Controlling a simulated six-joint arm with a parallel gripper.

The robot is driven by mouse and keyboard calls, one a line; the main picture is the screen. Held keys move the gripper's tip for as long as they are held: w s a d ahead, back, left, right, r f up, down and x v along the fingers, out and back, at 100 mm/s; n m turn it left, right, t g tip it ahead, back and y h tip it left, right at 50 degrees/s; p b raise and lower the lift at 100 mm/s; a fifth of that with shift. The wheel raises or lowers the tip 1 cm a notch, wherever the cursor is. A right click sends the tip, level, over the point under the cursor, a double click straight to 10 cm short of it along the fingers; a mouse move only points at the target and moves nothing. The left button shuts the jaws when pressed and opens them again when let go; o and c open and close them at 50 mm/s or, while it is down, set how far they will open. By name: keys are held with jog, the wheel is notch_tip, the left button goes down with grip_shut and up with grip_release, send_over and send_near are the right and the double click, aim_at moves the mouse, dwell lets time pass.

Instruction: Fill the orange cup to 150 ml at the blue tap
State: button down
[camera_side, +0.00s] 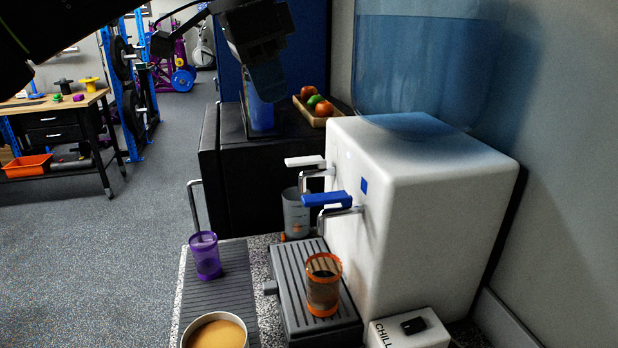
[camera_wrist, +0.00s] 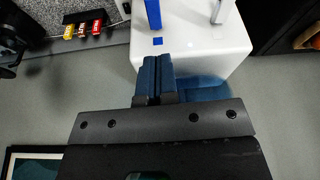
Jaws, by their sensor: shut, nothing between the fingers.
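The orange cup (camera_side: 323,288), clear with orange rims, stands upright on the drip tray (camera_side: 283,289) below the blue tap. Something dark shows inside it, but I cannot read a level. The blue tap (camera_side: 327,199) sticks out from the white dispenser (camera_side: 415,185), with no stream visible under it. Its blue lever also shows at the top of the wrist view (camera_wrist: 153,14). My gripper (camera_side: 265,88) is shut and empty, up and to the left of the taps in the side view. Its blue fingers also show in the wrist view (camera_wrist: 153,62), apart from the lever.
A white-levered tap (camera_side: 305,162) sits beyond the blue one, with a grey tumbler (camera_side: 296,214) near it. A purple cup (camera_side: 205,257) and a bowl of brown liquid (camera_side: 216,333) stand left of the tray. A CHILL switch box (camera_side: 408,331) is at the front.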

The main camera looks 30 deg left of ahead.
aim_at(315, 197)
jog(key=shift+w+d+r+m, duration=0.1)
jog(key=shift+w+d+m, duration=0.1)
jog(key=shift+d, duration=0.3)
jog(key=shift+w+d+m, duration=0.15)
jog(key=shift+d+m, duration=0.05)
jog(key=shift+d, duration=0.3)
jog(key=x, duration=0.8)
jog(key=s+x, duration=0.1)
jog(key=x, duration=0.3)
jog(key=shift+w+a+f, duration=0.15)
jog(key=shift+f, duration=0.9)
